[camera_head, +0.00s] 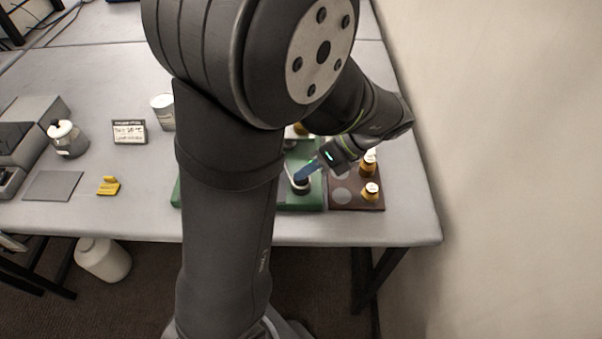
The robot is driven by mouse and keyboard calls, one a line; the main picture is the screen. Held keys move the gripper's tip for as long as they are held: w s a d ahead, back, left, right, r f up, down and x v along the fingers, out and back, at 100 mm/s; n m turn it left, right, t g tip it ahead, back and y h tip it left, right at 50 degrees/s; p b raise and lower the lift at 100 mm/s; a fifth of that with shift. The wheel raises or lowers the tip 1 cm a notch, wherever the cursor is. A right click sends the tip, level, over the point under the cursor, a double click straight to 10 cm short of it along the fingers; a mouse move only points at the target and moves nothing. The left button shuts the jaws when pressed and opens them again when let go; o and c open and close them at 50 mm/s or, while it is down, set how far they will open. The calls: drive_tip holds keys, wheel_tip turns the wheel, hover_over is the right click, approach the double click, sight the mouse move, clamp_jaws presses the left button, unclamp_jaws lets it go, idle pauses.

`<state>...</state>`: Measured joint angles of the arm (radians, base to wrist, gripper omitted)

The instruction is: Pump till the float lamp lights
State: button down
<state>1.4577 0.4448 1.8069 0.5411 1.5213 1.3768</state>
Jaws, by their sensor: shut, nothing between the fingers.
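My gripper (301,174) is shut, with nothing seen between its fingers. Its tips are at a small dark round part with a pale rim (299,186) on a green board (312,196). I cannot tell whether they touch it. My arm hides much of the board, so I see no cylinder, float or lamp clearly.
A dark red tray (345,204) with amber bottles (371,191) stands right of the board. To the left are a white tin (163,111), a small sign (129,131), a yellow piece (108,186), a lidded jar (67,138) and a grey pad (53,186). A wall bounds the right.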

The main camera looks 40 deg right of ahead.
sight(307, 178)
drive_tip(key=shift+r, duration=1.3)
drive_tip(key=shift+r, duration=2.5)
wheel_tip(307, 178, up, 4)
drive_tip(key=shift+f, duration=0.1)
